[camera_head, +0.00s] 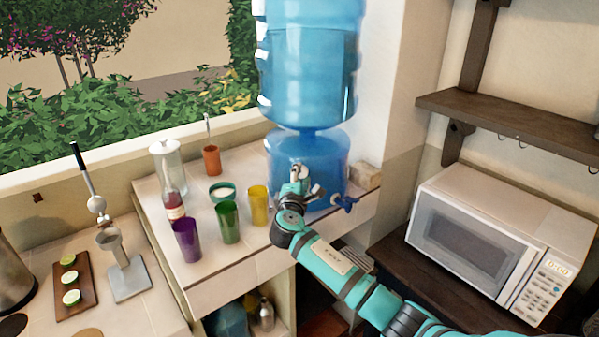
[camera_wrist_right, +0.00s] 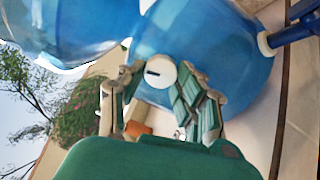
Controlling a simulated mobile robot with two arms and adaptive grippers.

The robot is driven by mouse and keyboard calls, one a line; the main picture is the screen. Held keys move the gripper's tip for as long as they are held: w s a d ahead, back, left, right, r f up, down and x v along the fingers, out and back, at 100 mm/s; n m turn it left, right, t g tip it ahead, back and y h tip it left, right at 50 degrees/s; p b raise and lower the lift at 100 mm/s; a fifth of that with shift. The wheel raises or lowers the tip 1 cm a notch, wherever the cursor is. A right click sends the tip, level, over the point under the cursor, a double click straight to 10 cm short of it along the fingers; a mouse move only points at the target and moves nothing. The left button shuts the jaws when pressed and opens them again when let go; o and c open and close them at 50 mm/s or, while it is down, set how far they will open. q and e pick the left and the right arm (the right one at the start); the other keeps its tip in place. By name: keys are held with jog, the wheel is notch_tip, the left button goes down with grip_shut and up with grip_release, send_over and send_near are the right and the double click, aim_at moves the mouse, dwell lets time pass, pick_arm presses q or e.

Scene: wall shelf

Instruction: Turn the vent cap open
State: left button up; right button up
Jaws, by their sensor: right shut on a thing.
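The vent cap (camera_wrist_right: 161,72) is a small white round cap with a dark slot mark, on the side of the blue water bottle (camera_head: 308,160). In the wrist view it sits between the fingertips of my right gripper (camera_wrist_right: 160,85), which is shut on it. In the head view my right gripper (camera_head: 297,188) is up against the front of the lower bottle, and it partly covers the cap (camera_head: 300,171). My left gripper is not in view.
A blue tap (camera_head: 345,203) sticks out low on the bottle, right of my gripper. Purple (camera_head: 187,240), green (camera_head: 228,222) and yellow (camera_head: 258,205) cups stand to the left. A microwave (camera_head: 490,240) and a wooden shelf (camera_head: 510,120) are at right.

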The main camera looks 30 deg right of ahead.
jog(key=shift+n+p, duration=0.3)
jog(key=shift+n, duration=0.3)
jog(key=shift+f, duration=0.1)
jog(key=o, duration=1.1)
jog(key=shift+o, duration=0.2)
jog(key=v, duration=1.2)
